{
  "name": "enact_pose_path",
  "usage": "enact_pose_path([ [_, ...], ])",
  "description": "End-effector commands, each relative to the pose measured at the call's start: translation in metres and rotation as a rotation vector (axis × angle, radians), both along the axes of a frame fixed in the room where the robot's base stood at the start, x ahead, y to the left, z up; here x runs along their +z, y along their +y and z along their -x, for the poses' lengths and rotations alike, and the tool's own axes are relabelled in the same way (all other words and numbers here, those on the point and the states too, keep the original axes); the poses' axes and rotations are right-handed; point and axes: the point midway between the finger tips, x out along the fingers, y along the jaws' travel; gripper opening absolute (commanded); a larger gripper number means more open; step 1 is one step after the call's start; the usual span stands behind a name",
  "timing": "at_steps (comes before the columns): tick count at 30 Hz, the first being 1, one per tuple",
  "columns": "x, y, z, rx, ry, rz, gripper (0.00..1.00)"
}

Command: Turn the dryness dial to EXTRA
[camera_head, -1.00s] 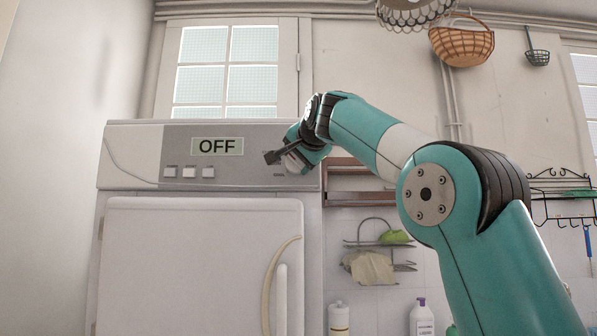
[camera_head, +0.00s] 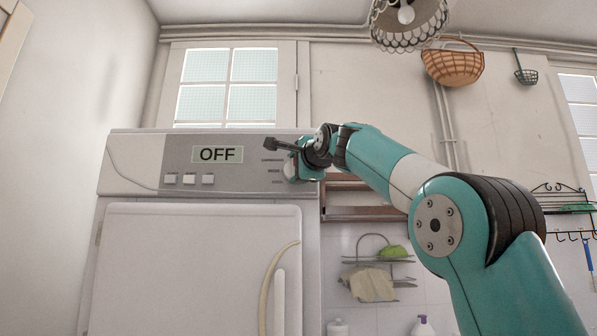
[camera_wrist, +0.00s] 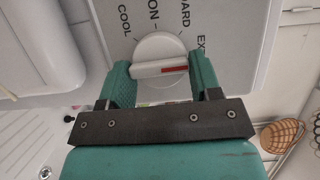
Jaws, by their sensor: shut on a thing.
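The white round dryness dial (camera_wrist: 160,48) is between the two teal fingers of my gripper (camera_wrist: 160,64) in the wrist view. My gripper is shut on the dial's raised bar. A red mark (camera_wrist: 175,69) on the bar points right, toward the right finger, just below the partly hidden "EX" lettering (camera_wrist: 202,42). "COOL" and parts of other labels show around the dial. In the head view, my gripper (camera_head: 291,165) is at the right end of the machine's control panel (camera_head: 250,177) and hides most of the dial. The display (camera_head: 217,154) reads OFF.
Several square buttons (camera_head: 190,179) sit under the display. The white door (camera_head: 190,260) below is closed, with a curved handle (camera_head: 270,285). A wall rack (camera_head: 375,285) stands to the right. A basket (camera_head: 452,66) and a lamp (camera_head: 408,22) hang above.

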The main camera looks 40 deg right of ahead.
Motion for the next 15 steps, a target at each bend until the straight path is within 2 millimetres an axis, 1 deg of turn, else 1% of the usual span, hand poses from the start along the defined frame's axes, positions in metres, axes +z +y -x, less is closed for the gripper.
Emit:
enact_pose_path([
  [15, -0.0016, -0.0016, 0.0000, -0.005, -0.017, -0.032, 0.34],
])
